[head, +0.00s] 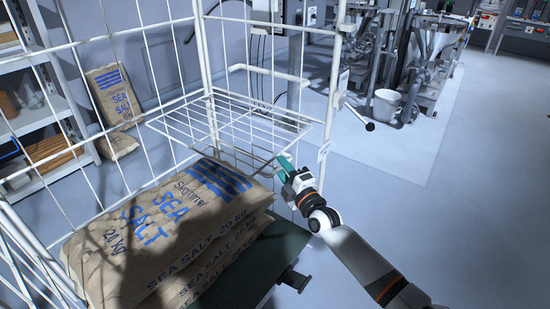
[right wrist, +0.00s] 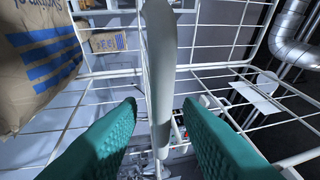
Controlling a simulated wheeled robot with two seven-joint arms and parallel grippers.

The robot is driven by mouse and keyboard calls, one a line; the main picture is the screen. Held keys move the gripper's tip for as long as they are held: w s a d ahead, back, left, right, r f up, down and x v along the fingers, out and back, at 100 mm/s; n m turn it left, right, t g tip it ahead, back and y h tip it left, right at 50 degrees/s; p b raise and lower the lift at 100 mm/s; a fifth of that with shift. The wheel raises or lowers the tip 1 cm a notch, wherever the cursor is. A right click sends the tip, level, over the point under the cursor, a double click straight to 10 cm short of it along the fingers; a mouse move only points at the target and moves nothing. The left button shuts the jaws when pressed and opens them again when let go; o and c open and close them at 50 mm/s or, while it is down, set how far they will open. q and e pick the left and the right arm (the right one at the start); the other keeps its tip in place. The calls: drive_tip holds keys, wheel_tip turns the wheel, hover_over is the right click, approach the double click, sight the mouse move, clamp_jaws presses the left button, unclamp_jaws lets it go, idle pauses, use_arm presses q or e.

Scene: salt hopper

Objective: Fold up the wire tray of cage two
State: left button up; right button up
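The white wire tray (head: 232,112) lies roughly level across the far part of the wire cage, above the salt sacks. My right gripper (head: 284,161) is just below the tray's near edge, beside the cage's right post. In the right wrist view its two green fingers (right wrist: 160,110) are apart. A thick white bar (right wrist: 160,60) shows in the gap between them, with space on both sides. I cannot tell whether that bar is part of the tray or of the cage frame. My left gripper is not in view.
Stacked salt sacks (head: 165,222) lie on the dark green cage base (head: 262,262). Another sack (head: 113,95) stands beyond the cage, near grey shelving (head: 42,118). Machinery and a white bucket (head: 386,105) stand at the back right. The floor on the right is clear.

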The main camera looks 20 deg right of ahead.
drive_tip(key=shift+w+a+r, duration=0.1)
drive_tip(key=shift+w+a, duration=0.05)
drive_tip(key=shift+w, duration=0.45)
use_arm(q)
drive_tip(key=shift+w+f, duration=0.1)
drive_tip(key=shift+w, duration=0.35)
use_arm(e)
drive_tip(key=shift+s, duration=0.1)
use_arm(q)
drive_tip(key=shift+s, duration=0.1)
use_arm(e)
clamp_jaws()
drive_tip(key=shift+r, duration=0.15)
